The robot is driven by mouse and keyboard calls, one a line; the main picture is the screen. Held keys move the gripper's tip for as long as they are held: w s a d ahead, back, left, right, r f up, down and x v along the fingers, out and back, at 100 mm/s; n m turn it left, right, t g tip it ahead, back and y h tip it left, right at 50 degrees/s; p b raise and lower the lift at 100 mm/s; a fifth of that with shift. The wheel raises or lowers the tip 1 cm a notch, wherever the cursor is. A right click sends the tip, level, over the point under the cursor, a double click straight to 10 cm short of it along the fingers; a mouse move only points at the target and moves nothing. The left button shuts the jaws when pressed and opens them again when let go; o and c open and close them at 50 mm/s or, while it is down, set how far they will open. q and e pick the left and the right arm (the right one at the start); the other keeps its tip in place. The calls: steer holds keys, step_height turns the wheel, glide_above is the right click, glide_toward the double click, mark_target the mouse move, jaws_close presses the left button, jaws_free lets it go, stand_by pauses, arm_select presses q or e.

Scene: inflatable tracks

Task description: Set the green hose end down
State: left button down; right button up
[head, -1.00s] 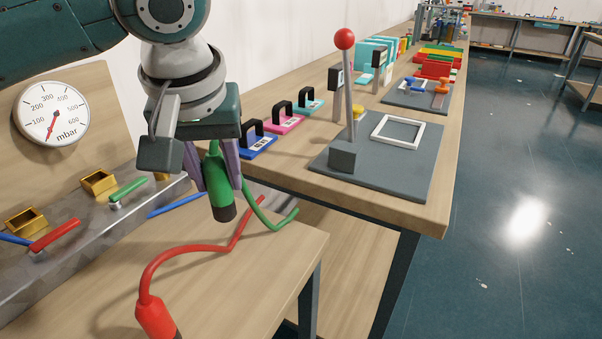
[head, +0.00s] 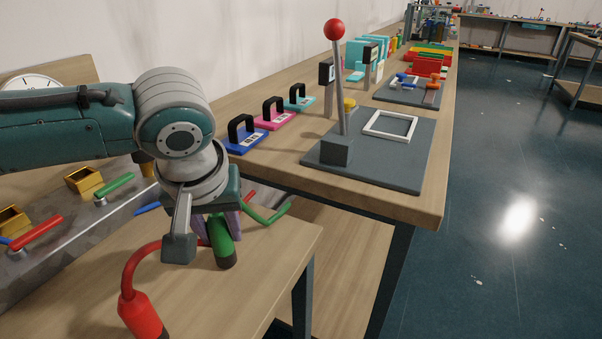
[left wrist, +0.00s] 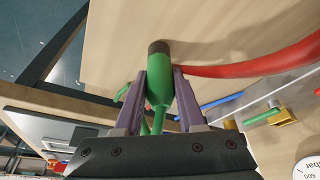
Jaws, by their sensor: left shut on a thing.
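The green hose end (head: 222,243) is a green cylinder with a dark tip. My left gripper (head: 224,226) is shut on it, just above the near wooden table (head: 270,262). In the left wrist view the purple fingers of the gripper (left wrist: 158,100) hold the green hose end (left wrist: 159,78) from both sides. Its dark tip points at the wood; I cannot tell whether it touches. The green hose (head: 268,216) curves away behind it. My right gripper is not in view.
The red hose end (head: 142,314) lies at the table's front, its red hose (head: 135,262) passing behind my gripper. A metal manifold (head: 85,235) with coloured levers stands at left. Beyond is a bench with a red-knobbed lever (head: 338,95). Bare wood lies right of the gripper.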

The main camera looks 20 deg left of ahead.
arm_select(q)
steer(key=c, duration=0.5)
jaws_free()
steer(key=shift+f, duration=0.1)
steer(key=p+v, duration=0.4)
steer(key=v, duration=0.8)
steer(key=s+d+f+m+h, duration=0.4)
steer(key=s+d+m, duration=0.2)
steer(key=s+d, duration=0.35)
steer(key=s+a, duration=0.1)
steer(key=s, duration=0.1)
steer(key=s+a+m+y, duration=0.1)
steer(key=s+a, duration=0.1)
steer(key=s, duration=0.1)
steer(key=s+a+f+m, duration=0.1)
steer(key=s+a, duration=0.1)
steer(key=shift+s+a+y, duration=0.25)
steer(key=shift+s+y, duration=0.15)
